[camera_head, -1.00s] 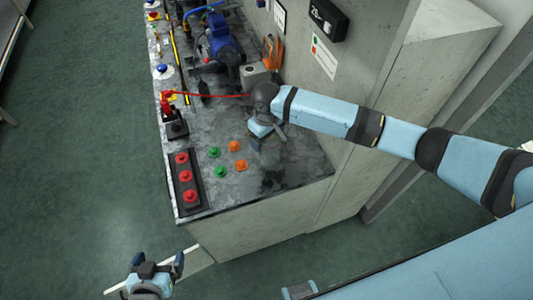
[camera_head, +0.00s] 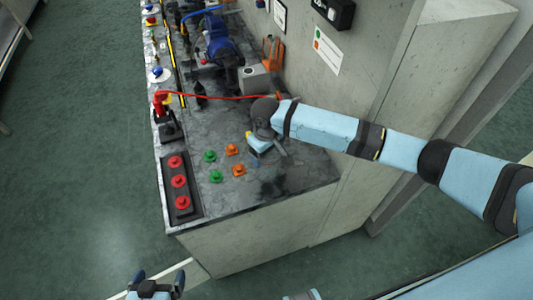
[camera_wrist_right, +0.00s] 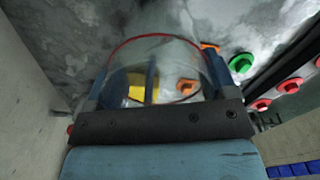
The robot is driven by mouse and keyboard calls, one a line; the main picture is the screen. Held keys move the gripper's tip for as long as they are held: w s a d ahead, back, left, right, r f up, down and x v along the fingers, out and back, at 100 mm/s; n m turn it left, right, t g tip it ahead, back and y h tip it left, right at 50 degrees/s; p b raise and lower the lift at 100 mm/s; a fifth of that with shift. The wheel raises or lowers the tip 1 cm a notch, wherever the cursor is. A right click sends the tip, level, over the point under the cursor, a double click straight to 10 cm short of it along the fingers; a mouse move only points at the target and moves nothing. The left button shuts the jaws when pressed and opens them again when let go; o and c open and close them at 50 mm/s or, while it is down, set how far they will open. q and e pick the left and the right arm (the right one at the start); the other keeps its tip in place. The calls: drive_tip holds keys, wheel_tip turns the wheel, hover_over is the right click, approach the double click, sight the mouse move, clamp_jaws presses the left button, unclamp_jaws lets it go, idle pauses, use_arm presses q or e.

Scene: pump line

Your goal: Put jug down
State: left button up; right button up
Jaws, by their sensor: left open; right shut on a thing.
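My right gripper (camera_head: 257,152) reaches low over the near right part of the stone-patterned bench (camera_head: 238,202). In the right wrist view it is shut on a clear jug (camera_wrist_right: 176,55) with a red line around its rim. Bench buttons show through the jug's clear wall, and a yellow and blue patch (camera_wrist_right: 140,88) shows between the fingers. In the head view the jug is hardly visible, and I cannot tell whether its base touches the bench. My left gripper (camera_head: 158,280) is open and empty at the bottom edge, off the bench.
Green buttons (camera_head: 210,156) and orange buttons (camera_head: 232,150) sit just left of my right gripper. A panel of red buttons (camera_head: 179,181) lines the bench's left edge. A blue pump (camera_head: 222,45) stands further back. A wall rises on the right. Bare bench lies at the near corner.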

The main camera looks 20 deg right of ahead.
drive_tip(key=o, duration=0.5)
drive_tip(key=shift+f, duration=0.15)
drive_tip(key=o, duration=0.4)
